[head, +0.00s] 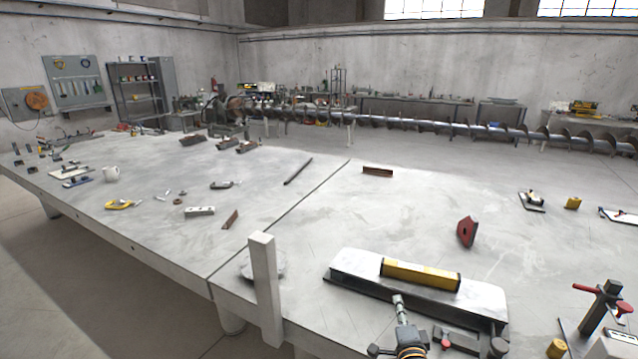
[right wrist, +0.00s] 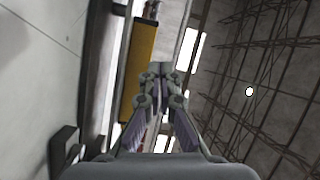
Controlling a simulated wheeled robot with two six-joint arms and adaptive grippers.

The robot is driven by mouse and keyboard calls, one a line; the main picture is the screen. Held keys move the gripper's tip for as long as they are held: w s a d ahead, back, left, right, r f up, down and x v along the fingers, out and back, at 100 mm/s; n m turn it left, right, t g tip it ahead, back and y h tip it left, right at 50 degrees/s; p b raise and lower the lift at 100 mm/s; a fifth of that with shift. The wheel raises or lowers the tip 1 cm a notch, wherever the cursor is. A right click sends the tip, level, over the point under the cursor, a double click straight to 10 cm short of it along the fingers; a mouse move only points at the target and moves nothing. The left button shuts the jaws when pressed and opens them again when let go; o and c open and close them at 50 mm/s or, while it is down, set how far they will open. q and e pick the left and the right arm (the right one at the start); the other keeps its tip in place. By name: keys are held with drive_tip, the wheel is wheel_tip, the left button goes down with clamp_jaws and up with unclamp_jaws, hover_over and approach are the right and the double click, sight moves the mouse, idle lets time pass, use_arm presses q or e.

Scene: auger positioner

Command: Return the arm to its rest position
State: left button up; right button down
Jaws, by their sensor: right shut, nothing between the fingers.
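My right gripper (head: 398,300) shows small at the bottom of the head view, in front of the near side of a long metal block with a yellow bar (head: 420,274) on it. In the right wrist view the gripper's fingers (right wrist: 156,72) are together with nothing between them. The yellow bar also shows in that view (right wrist: 141,65), just beyond and left of the fingertips. My left gripper is not in view.
The metal block (head: 352,268) lies on the large grey table (head: 330,215). A white post (head: 264,285) stands at the near edge. A red-handled clamp (head: 603,300) stands at right. A long auger (head: 430,124) runs behind.

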drive_tip(key=s+a+f+n+g+y, duration=0.4)
drive_tip(key=s+a+n+g+y, duration=0.25)
drive_tip(key=s+a+n, duration=0.5)
drive_tip(key=s+d+n+g+h, duration=0.25)
drive_tip(key=s+d+g, duration=0.2)
drive_tip(key=s, duration=0.55)
drive_tip(key=s+d+n+g+h, duration=0.25)
drive_tip(key=s+d+n, duration=0.2)
drive_tip(key=s, duration=0.55)
drive_tip(key=s+d+f+m+g, duration=0.1)
drive_tip(key=d+f+g, duration=0.15)
drive_tip(key=f, duration=2.35)
drive_tip(key=s+d+f, duration=0.1)
drive_tip(key=s+f, duration=1.6)
drive_tip(key=s, duration=0.2)
drive_tip(key=shift+s+d+f+g, duration=0.3)
drive_tip(key=shift+s+d+f, duration=0.05)
drive_tip(key=shift+s+d, duration=0.05)
